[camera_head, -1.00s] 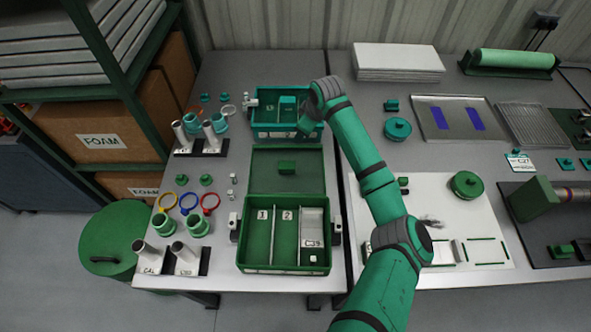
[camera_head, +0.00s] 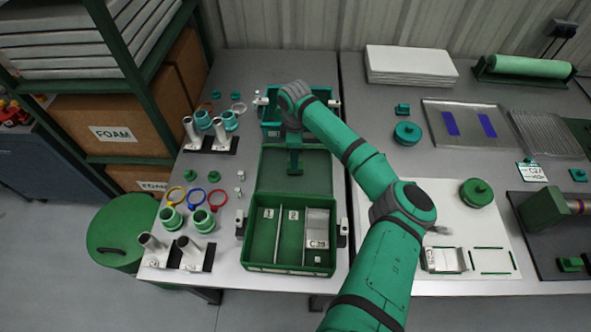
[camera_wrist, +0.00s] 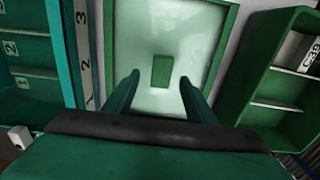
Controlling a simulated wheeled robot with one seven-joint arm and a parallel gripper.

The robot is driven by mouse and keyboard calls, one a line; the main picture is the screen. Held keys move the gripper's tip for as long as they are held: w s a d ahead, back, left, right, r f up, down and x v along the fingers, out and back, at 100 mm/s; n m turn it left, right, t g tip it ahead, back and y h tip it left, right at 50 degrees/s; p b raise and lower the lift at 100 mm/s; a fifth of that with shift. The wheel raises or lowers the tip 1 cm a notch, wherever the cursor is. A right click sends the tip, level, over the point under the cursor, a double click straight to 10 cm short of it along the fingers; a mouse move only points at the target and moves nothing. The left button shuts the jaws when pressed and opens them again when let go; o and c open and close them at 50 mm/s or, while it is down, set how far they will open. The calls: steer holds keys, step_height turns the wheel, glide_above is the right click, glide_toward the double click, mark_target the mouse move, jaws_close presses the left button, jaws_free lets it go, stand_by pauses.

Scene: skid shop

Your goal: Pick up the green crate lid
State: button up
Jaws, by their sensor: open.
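The green crate lid (camera_head: 313,172) lies flat on the table between the teal crate at the back and the green crate at the front. It also shows in the wrist view (camera_wrist: 194,40), with its small block handle (camera_wrist: 162,71) at the middle. My gripper (camera_head: 294,166) hangs over the lid near the handle, which it hides in the head view. In the wrist view its two fingers (camera_wrist: 158,85) are apart, with the handle showing beyond and between their tips. Whether the tips are level with the handle is hard to tell.
The open green crate (camera_head: 290,268) with divided compartments stands just in front of the lid. The teal crate (camera_head: 270,130) stands behind it. Small pegs, colored rings (camera_head: 217,199) and cups are on the left. My arm crosses the right side.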

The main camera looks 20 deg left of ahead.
steer(key=shift+s+f, duration=0.15)
steer(key=shift+f, duration=2.1)
jaws_close()
steer(key=shift+r, duration=0.15)
steer(key=shift+r, duration=0.25)
step_height(320, 180, up, 2)
steer(key=shift+r, duration=0.1)
steer(key=s+r, duration=1)
steer(key=s, duration=0.4)
steer(key=shift+d, duration=0.45)
